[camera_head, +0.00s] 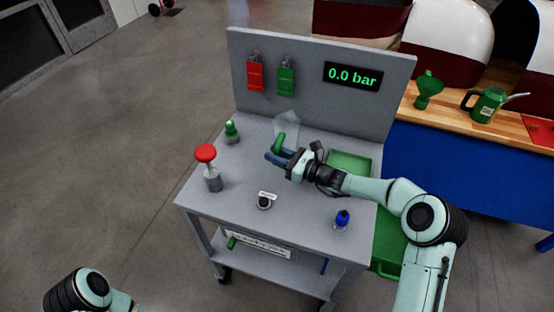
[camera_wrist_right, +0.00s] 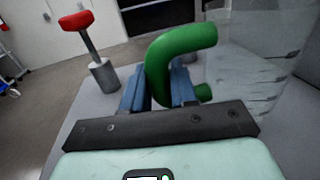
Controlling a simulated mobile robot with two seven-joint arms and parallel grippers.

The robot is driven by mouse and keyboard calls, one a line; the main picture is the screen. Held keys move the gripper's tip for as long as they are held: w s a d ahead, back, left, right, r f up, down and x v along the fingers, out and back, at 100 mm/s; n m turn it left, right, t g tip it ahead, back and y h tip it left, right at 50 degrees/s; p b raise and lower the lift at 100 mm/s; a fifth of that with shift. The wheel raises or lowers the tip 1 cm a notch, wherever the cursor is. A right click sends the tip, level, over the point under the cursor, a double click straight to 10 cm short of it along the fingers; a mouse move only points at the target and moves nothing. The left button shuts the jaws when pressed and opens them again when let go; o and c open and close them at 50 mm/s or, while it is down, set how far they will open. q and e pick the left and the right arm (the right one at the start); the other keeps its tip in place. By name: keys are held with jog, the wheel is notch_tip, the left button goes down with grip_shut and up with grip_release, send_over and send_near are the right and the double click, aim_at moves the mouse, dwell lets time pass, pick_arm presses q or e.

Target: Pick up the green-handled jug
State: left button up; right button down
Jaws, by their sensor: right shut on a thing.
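The green-handled jug (camera_head: 288,125) has a clear body and stands on the grey cart top near the back panel. Its curved green handle (camera_wrist_right: 180,42) shows large in the right wrist view, with the clear body (camera_wrist_right: 255,55) to the right of it. My right gripper (camera_head: 274,155) reaches in from the right; its blue fingers (camera_wrist_right: 158,88) are on both sides of the handle and shut on it. The jug looks upright; I cannot tell whether its base touches the top. My left gripper is out of view; only part of the left arm shows at lower left.
A red-topped post (camera_head: 206,155), a green fitting (camera_head: 231,131), a black round part (camera_head: 264,202) and a blue fitting (camera_head: 342,219) stand on the cart top (camera_head: 232,190). The back panel (camera_head: 310,110) rises close behind the jug. A green tray (camera_head: 352,160) is to the right.

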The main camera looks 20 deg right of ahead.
notch_tip(320, 180, up, 17)
jog(key=p, duration=0.1)
jog(key=shift+f, duration=0.15)
jog(key=c, duration=1.4)
grip_release()
grip_shut()
jog(key=shift+p, duration=0.3)
